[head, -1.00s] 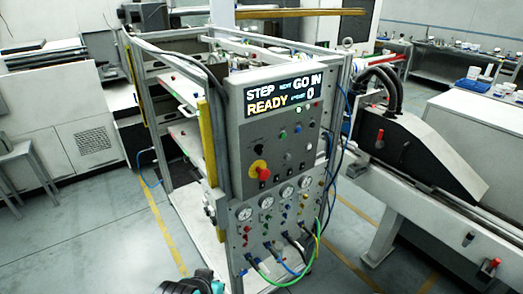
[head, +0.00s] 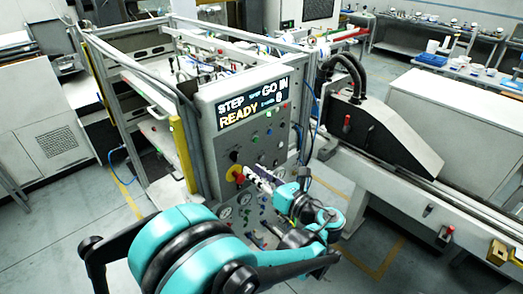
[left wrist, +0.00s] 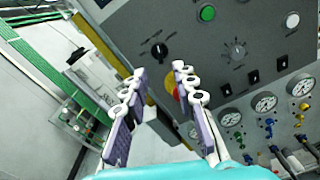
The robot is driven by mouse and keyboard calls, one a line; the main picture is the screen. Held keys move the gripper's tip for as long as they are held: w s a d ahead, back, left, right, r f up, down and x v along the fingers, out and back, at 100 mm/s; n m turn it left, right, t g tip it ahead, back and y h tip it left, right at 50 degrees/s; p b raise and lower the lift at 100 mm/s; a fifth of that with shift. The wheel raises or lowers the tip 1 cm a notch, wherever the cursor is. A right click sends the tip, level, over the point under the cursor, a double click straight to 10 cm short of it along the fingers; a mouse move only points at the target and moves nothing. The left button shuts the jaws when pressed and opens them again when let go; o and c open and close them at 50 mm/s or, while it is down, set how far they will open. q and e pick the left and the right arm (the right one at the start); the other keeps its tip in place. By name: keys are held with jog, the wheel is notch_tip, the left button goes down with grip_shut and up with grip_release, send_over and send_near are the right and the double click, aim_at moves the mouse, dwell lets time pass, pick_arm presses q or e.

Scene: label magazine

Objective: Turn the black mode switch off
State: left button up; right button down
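The black mode switch (left wrist: 158,50) is a rotary knob on the grey control panel, left of a grey dial (left wrist: 235,50). In the head view the black knob (head: 235,156) sits just above the yellow-and-red stop button (head: 233,173). My left gripper (left wrist: 159,70) is open and empty, its purple-padded fingers spread below the knob and apart from it. In the head view the left gripper (head: 252,172) is in front of the panel by the stop button. The fingers partly hide the red stop button (left wrist: 172,85) in the wrist view. My right gripper is not in view.
Two black rocker switches (left wrist: 253,77) sit right of the fingers. Gauges (left wrist: 264,101) and hose fittings fill the lower panel. The display (head: 252,102) reads STEP, GO IN, READY and 0. A black-covered conveyor unit (head: 365,130) stands to the right.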

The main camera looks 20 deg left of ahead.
aim_at(237, 157)
pick_arm(q)
jog(key=x, duration=0.7)
jog(key=shift+w+a+r, duration=0.15)
jog(key=shift+w+r, duration=0.1)
jog(key=shift+r, duration=0.15)
grip_shut()
